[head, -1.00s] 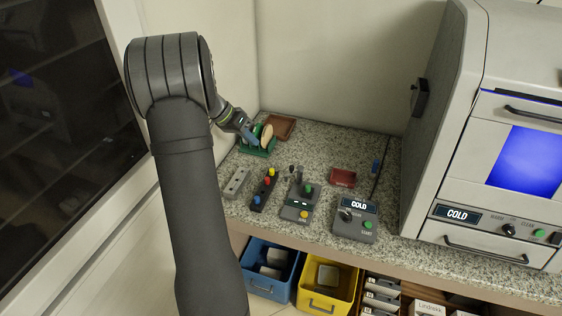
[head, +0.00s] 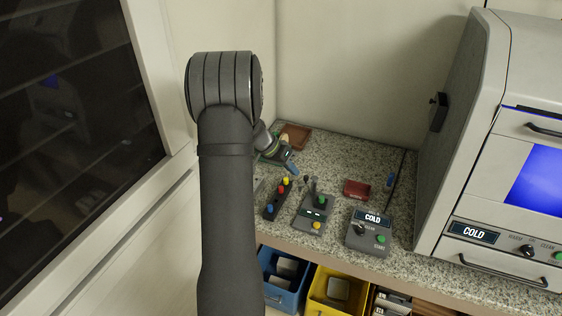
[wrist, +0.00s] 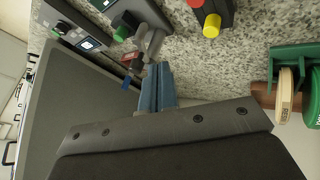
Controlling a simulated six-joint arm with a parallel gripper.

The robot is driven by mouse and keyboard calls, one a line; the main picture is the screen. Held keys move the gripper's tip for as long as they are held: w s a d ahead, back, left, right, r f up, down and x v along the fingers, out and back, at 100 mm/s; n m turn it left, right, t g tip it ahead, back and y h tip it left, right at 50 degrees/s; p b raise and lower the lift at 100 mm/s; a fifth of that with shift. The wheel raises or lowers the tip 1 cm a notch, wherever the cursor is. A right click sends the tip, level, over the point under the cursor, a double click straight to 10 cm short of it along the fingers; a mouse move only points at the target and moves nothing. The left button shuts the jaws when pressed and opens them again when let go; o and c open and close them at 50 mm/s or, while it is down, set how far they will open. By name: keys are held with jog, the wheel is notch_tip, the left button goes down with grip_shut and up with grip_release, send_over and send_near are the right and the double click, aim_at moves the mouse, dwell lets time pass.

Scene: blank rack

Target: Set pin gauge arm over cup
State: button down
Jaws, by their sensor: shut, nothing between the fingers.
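The pin gauge (head: 310,214) is a dark grey unit with a green knob, a small lit display and a yellow button. Its upright grey parts stand at its back. In the wrist view the gauge's green knob (wrist: 126,22) and a grey arm-like part (wrist: 154,40) show just beyond my fingertips. I cannot clearly tell the cup from the arm. My gripper (head: 294,171) has blue fingers and is shut and empty, behind the gauge and slightly left of it. Its fingers (wrist: 158,72) overlap the gauge's back end in the wrist view; I cannot tell whether they touch.
A button block (head: 277,199) stands left of the gauge, a COLD control box (head: 369,233) right of it. A green rack (wrist: 292,55) with round blanks is near my gripper. A brown tray (head: 296,136) and red tray (head: 357,189) lie behind. A large machine (head: 470,150) stands right.

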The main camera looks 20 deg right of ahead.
jog(key=shift+s+d, duration=0.4)
jog(key=shift+s, duration=0.25)
jog(key=shift+s+n+t, duration=0.4)
jog(key=shift+n, duration=0.3)
jog(key=s+n+t, duration=0.2)
jog(key=n, duration=0.1)
jog(key=shift+s+d+n+t, duration=0.7)
jog(key=shift+s+d+n, duration=0.15)
jog(key=shift+s+n, duration=0.35)
jog(key=shift+s+d+n+t, duration=0.7)
jog(key=shift+s+d+n, duration=0.15)
jog(key=shift+s+n, duration=0.3)
jog(key=shift+d, duration=0.1)
